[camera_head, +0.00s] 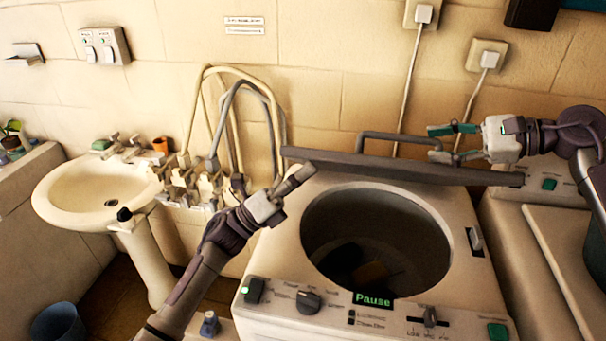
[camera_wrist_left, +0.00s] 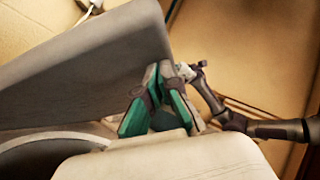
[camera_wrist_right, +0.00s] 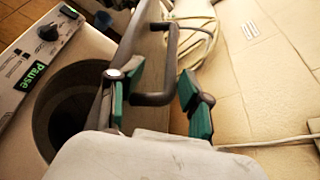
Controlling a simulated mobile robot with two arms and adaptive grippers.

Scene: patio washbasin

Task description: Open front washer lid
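The washer (camera_head: 380,190) has its top opening uncovered, showing the dark drum. Its lid (camera_head: 400,168) stands raised at the back, seen nearly edge-on, with a dark bar handle (camera_head: 400,137) behind it. The lid's grey face fills the upper left of the left wrist view (camera_wrist_left: 90,65). My left gripper (camera_head: 297,178) is beside the lid's left end; its green-padded fingers (camera_wrist_left: 160,95) look partly open, with nothing visible between them. My right gripper (camera_head: 445,140) is open behind the lid, near the handle's right end. In the right wrist view the handle (camera_wrist_right: 155,98) shows between its spread fingers.
A washbasin (camera_head: 100,195) stands at the left, with taps and hoses (camera_head: 235,120) against the wall. Another machine (camera_head: 550,250) adjoins the washer on the right. Wall plugs (camera_head: 488,60) with hanging cords are behind the lid.

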